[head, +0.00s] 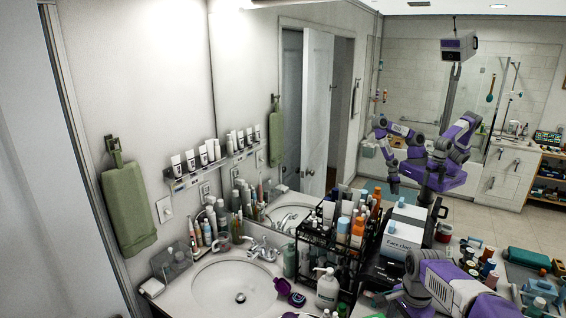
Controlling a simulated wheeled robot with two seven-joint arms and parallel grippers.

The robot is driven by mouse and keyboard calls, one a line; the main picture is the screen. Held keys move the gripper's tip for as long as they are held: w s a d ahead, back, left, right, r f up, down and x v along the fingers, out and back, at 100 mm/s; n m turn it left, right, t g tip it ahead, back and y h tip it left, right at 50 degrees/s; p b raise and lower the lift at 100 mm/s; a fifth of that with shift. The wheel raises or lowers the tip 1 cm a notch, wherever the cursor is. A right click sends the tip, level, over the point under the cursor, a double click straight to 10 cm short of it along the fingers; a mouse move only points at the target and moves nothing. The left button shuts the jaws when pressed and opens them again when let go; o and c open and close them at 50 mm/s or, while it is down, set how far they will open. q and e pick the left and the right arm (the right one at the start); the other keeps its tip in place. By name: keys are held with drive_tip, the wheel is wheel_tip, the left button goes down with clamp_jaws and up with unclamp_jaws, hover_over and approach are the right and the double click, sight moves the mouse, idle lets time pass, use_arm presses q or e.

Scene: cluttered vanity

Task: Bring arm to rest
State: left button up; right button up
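My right arm (447,287) comes in at the lower right of the head view, a purple and grey link low over the right part of the counter. Its gripper's fingers cannot be made out among the dark items near the bottom edge. My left arm does not show directly. The mirror (300,105) reflects my purple and grey body, with a bent arm hanging at the left of the reflection. That reflection is too small to show whether a gripper is open or shut.
A white sink (232,287) with a chrome faucet (262,249) is in the counter. A black rack (330,245) of bottles, a white pump bottle (327,288) and a tissue box (401,246) crowd the space left of my arm. A green towel (129,208) hangs at the left.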

drive_tip(key=w+a+f+n, duration=0.3)
drive_tip(key=a+f, duration=0.1)
drive_tip(key=f, duration=0.6)
drive_tip(key=s+a+f+n+y, duration=0.25)
drive_tip(key=s+a+f, duration=0.35)
drive_tip(key=f, duration=0.3)
drive_tip(key=s+a+f+n+y, duration=0.1)
drive_tip(key=s+a+f+n, duration=0.2)
drive_tip(key=s+a+f, duration=0.4)
drive_tip(key=s+a+f+n+b, duration=0.1)
drive_tip(key=s+a+f+n, duration=0.25)
drive_tip(key=s+f, duration=0.55)
use_arm(q)
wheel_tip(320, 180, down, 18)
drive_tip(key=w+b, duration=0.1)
drive_tip(key=b, duration=1.5)
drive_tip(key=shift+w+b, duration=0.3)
drive_tip(key=shift+b, duration=0.1)
use_arm(e)
wheel_tip(320, 180, down, 14)
drive_tip(key=s, duration=0.1)
drive_tip(key=shift+c, duration=0.3)
